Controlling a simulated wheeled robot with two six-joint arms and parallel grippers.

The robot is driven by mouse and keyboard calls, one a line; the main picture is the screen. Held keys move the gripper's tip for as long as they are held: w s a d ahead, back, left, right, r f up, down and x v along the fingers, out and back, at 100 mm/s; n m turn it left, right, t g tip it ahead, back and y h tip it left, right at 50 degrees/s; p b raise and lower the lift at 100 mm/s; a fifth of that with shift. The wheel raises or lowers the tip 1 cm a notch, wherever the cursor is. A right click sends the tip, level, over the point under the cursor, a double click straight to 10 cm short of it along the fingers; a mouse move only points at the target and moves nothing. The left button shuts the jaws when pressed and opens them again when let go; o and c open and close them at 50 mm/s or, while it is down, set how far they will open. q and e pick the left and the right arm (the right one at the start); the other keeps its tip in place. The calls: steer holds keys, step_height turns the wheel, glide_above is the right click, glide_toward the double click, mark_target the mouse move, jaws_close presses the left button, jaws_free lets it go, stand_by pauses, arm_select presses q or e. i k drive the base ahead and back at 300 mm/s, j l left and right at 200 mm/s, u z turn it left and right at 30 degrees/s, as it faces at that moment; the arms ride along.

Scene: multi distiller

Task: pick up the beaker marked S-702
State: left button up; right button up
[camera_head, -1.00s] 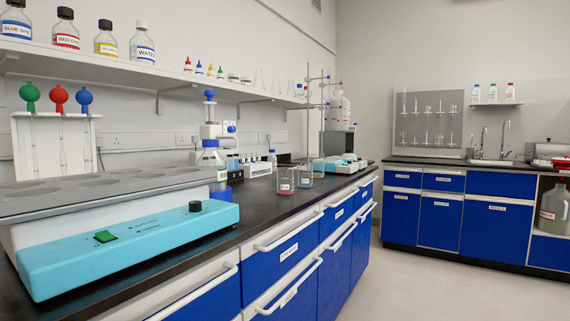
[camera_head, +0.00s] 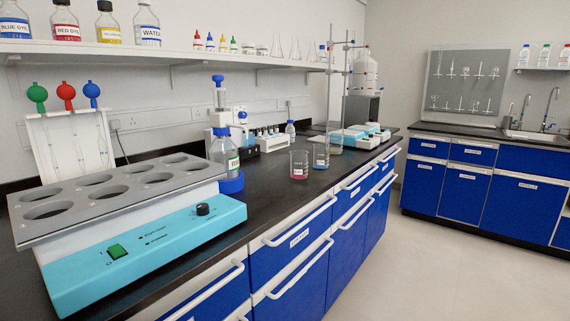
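Two glass beakers stand upright on the black bench top. The nearer beaker (camera_head: 299,166) holds a little pink-red liquid and has a small white label. The other beaker (camera_head: 321,157) is just behind it to the right and holds blue liquid. The markings on both labels are too small to read, so I cannot tell which one is S-702. Neither of my grippers shows in the head view.
A turquoise water bath (camera_head: 140,255) with a grey holed top fills the near left of the bench. A dispenser bottle (camera_head: 224,155) stands left of the beakers. Turquoise-and-white devices (camera_head: 352,139) and a clamp stand are behind them. The floor (camera_head: 370,270) at right is clear.

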mark_target(298, 159)
steer(key=i+l+u, duration=0.2)
steer(key=l+u, duration=0.15)
steer(key=i+l+u, duration=0.15)
steer(key=l+u, duration=0.25)
steer(key=i+l+u, duration=0.1)
steer(key=l+u, duration=0.25)
steer(key=l, duration=0.15)
steer(key=l+u, duration=0.35)
steer(key=l, duration=0.15)
